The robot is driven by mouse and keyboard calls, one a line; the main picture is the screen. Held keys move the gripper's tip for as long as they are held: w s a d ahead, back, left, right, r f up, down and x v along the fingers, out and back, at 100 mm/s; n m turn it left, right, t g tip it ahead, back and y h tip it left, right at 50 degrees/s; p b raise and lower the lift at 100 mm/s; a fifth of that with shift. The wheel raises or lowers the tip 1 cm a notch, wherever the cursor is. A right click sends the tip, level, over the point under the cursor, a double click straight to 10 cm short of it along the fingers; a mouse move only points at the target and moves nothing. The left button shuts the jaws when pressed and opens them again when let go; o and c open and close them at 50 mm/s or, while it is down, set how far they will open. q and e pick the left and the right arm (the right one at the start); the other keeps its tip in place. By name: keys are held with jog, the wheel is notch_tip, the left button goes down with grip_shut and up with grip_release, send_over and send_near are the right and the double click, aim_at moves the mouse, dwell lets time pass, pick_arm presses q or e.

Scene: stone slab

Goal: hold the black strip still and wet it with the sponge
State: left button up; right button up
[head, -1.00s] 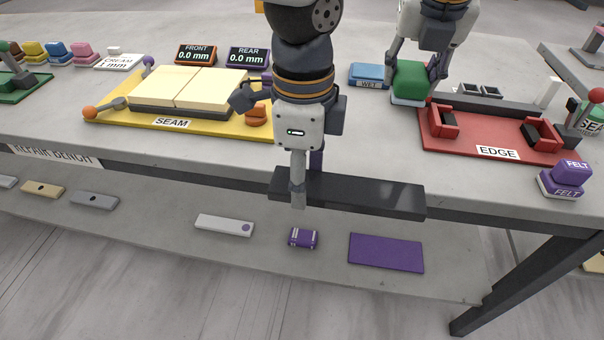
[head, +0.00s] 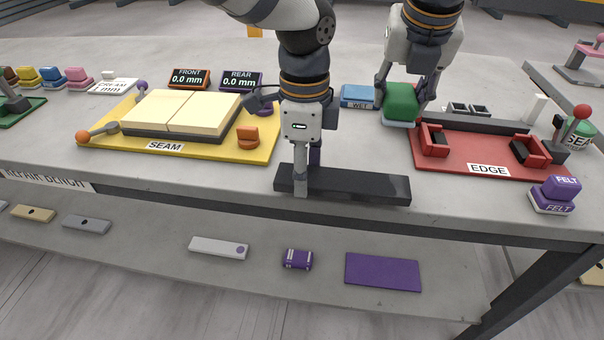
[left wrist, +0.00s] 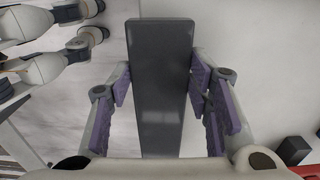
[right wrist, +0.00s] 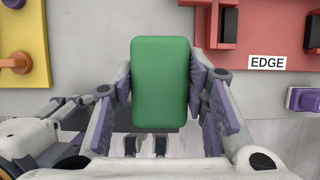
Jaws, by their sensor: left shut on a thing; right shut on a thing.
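The black strip (head: 365,186) is a long flat dark bar over the front edge of the bench. My left gripper (head: 307,180) is shut on it near its left end; I cannot tell whether the strip touches the bench. In the left wrist view the strip (left wrist: 160,85) runs lengthwise between the purple finger pads. The sponge (head: 401,102) is a green block with a pale blue underside, behind the red fixture's left end. My right gripper (head: 405,92) is shut on it, and the right wrist view shows the sponge (right wrist: 160,80) between the pads. A blue tray marked WET (head: 358,92) lies just left of it.
The red EDGE fixture (head: 460,160) stands right of the strip, and the yellow SEAM board (head: 110,140) stands left. A purple FELT block (head: 562,187) sits at the front right. Bare bench top lies between the strip and the sponge.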

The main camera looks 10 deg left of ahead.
pick_arm(q)
jog(key=shift+w+f, duration=0.15)
jog(key=shift+w, duration=1)
jog(key=shift+w+f, duration=0.2)
jog(key=shift+w, duration=0.9)
jog(key=shift+w+f, duration=0.15)
jog(key=shift+w, duration=1)
jog(key=shift+f, duration=0.4)
jog(key=o, duration=2.3)
jog(key=shift+c, duration=0.2)
jog(key=shift+c, duration=0.2)
jog(key=shift+c, duration=0.8)
jog(key=shift+s, duration=0.1)
grip_shut()
